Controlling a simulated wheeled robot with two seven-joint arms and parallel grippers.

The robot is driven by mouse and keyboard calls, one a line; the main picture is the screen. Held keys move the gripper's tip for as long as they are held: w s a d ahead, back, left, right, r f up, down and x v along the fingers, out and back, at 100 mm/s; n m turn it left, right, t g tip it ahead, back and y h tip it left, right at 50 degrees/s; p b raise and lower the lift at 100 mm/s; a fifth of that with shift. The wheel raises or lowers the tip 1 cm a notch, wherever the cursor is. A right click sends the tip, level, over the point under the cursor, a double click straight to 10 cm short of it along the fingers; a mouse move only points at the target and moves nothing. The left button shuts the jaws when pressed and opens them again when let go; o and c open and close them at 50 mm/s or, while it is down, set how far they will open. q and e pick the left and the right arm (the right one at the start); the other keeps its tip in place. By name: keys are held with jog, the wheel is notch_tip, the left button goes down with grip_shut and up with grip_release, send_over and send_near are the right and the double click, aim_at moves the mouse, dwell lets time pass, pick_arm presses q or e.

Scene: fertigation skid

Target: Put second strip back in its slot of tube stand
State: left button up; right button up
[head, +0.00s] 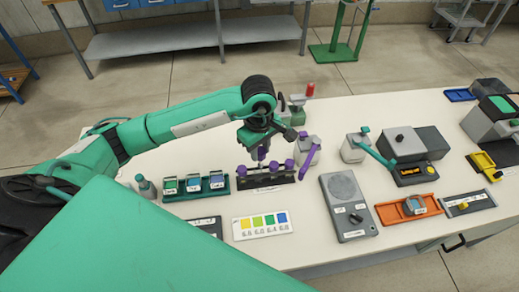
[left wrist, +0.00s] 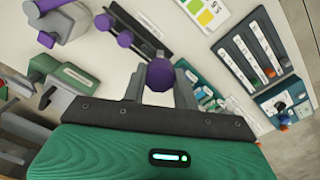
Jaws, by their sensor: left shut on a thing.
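My left gripper (head: 259,143) is shut on a purple-topped strip (head: 262,153), which hangs about upright. In the left wrist view its round purple end (left wrist: 160,73) shows between the fingers (left wrist: 160,88). The dark tube stand (head: 266,180) is just below, with a white label on its front. My right gripper is not in view.
A green rack with labelled vials (head: 194,185) stands left of the stand. A jug with a purple handle (head: 308,152) is close at its right. A colour chart (head: 262,225) and a grey scale (head: 345,204) lie in front. Bare white table shows between them.

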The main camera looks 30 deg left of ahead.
pick_arm(q)
jog(key=n, duration=0.2)
jog(key=w+f+n, duration=0.1)
jog(key=n, duration=0.2)
jog(key=shift+w+a+f+n, duration=0.15)
jog(key=shift+w+f+n, duration=0.1)
jog(key=shift+f+n, duration=0.1)
jog(key=f+n, duration=0.1)
jog(key=n, duration=0.2)
jog(key=w+a+f+n, duration=0.1)
jog(key=n, duration=0.3)
jog(key=w+f+n, duration=0.1)
jog(key=n, duration=0.3)
jog(key=shift+w+a+f, duration=0.1)
jog(key=shift+a+f, duration=0.1)
jog(key=shift+a, duration=0.1)
jog(key=shift+w+a+f+n+b, duration=0.2)
jog(key=shift+f+n+b, duration=0.95)
jog(key=shift+f, duration=0.65)
jog(key=shift+w+a+f+n+b, duration=0.15)
jog(key=shift+a+f+n+b, duration=0.1)
jog(key=shift+f+n+b, duration=1.25)
jog(key=shift+w+a+f+n+b, duration=0.2)
jog(key=shift+f+n+b, duration=0.65)
jog(key=shift+f, duration=1.25)
jog(key=o, duration=1)
jog(key=shift+r, duration=0.1)
